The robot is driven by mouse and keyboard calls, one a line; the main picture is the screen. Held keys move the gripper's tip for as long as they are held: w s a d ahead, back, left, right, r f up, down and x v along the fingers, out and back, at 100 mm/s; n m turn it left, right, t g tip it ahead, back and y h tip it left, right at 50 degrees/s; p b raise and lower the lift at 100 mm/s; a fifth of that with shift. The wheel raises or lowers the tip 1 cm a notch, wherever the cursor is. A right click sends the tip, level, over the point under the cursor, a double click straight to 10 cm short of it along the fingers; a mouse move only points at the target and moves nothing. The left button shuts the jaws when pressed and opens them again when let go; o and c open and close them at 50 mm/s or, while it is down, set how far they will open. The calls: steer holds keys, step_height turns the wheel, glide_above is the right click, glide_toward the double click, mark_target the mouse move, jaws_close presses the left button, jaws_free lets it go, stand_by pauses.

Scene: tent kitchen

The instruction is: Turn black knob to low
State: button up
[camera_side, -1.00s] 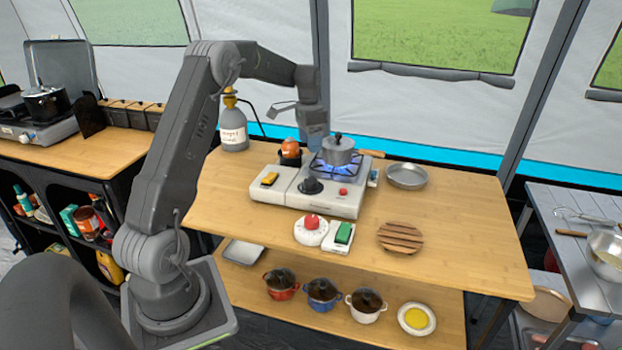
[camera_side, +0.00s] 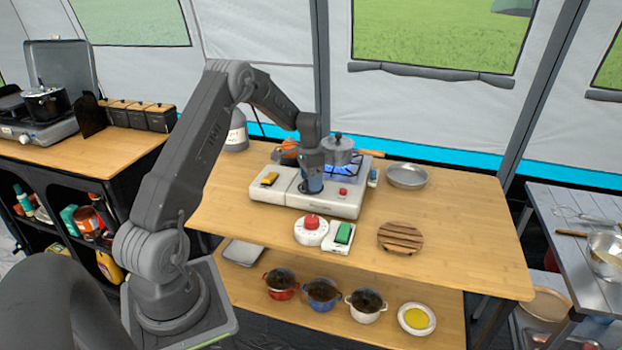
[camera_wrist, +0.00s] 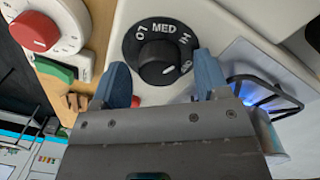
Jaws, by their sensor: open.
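The black knob (camera_wrist: 158,57) sits on the pale stove panel, inside a black dial ring (camera_wrist: 131,46) marked LO, MED and HI, with another small mark at lower right. A short white line on the knob's lower right seems to be its pointer; its exact setting is hard to read. My gripper (camera_wrist: 160,80) is open, its two blue fingers at the near side of the knob, one to each side. I cannot tell whether they touch it. In the side view my gripper (camera_side: 311,184) is down at the stove front (camera_side: 331,208) and hides the knob.
A pot (camera_side: 338,150) stands on the burner with a blue flame below, close right of my gripper. A red button (camera_side: 343,192) and yellow switch (camera_side: 269,179) flank the knob area.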

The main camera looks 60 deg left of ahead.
steer(key=shift+c, duration=0.2)
steer(key=c, duration=0.9)
steer(key=shift+n, duration=0.3)
steer(key=n, duration=0.3)
steer(key=shift+n, duration=0.3)
steer(key=n, duration=0.3)
steer(key=shift+n, duration=0.3)
steer(key=n, duration=0.4)
steer(key=shift+n+t, duration=0.3)
steer(key=shift+n, duration=1.7)
